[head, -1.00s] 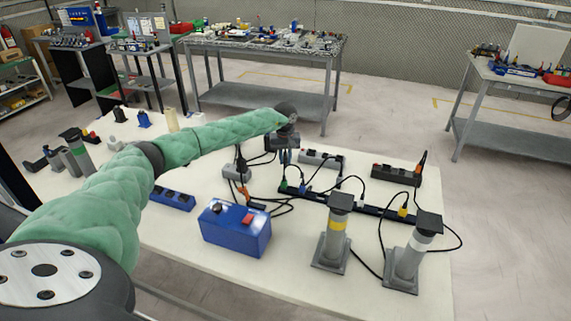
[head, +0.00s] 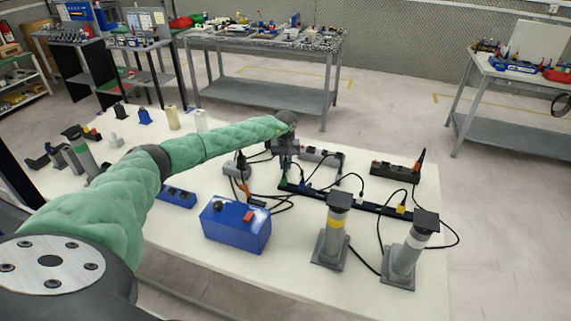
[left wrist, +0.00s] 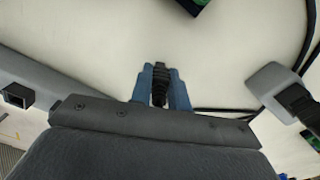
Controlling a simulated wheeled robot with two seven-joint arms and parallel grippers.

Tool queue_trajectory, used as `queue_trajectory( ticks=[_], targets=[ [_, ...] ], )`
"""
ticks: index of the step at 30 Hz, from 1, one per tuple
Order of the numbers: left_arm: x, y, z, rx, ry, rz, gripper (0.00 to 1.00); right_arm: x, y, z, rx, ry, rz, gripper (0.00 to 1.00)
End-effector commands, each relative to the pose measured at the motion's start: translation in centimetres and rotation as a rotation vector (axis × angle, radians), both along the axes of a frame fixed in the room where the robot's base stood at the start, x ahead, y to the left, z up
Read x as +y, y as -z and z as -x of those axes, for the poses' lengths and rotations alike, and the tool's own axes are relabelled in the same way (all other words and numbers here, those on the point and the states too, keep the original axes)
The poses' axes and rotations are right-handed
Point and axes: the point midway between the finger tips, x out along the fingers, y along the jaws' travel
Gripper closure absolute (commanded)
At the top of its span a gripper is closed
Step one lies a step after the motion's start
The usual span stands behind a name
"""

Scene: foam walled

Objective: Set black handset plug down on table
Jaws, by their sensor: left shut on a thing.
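My left gripper (head: 284,166) reaches down over the far middle of the white table (head: 165,235). In the left wrist view its blue fingers (left wrist: 161,90) are shut on the black handset plug (left wrist: 160,84), which looks ribbed. The plug sits between the two fingertips with the pale tabletop behind it. In the head view the plug is too small to make out at the gripper. I cannot tell whether the plug touches the table. My right gripper is in neither view.
A long black power strip (head: 345,203) with plugs and cables lies just right of and nearer than the gripper. A grey strip (head: 322,158) is behind it, a blue box (head: 236,224) in front. Two banded grey posts (head: 333,235) (head: 405,255) stand front right.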

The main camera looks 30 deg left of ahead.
Motion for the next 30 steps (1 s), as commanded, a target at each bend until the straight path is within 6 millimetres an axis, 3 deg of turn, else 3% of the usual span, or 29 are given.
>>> queue_trajectory(
  ticks=[3, 4, 7, 21, 25, 28, 30],
  targets=[
    [0.0, 0.1, 0.0, 0.000, 0.000, 0.000, 1.00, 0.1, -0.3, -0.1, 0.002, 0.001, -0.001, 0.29],
    [0.0, 0.1, 0.0, 0.000, 0.000, 0.000, 0.79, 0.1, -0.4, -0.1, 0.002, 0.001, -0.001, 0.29],
    [0.0, 0.1, 0.0, 0.000, 0.000, 0.000, 0.61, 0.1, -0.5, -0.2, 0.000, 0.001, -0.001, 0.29],
    [0.0, -0.2, 0.0, 0.000, 0.000, 0.000, 0.61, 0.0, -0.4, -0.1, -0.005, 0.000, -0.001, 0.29],
    [0.0, -0.9, -0.1, -0.002, 0.000, 0.000, 0.61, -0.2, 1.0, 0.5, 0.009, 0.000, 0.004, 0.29],
    [0.0, -1.7, 0.0, 0.000, 0.000, 0.000, 0.61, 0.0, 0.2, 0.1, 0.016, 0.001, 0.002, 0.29],
    [0.0, -2.5, 0.0, -0.001, 0.000, 0.000, 0.61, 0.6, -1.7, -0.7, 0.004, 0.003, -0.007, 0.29]
  ],
)
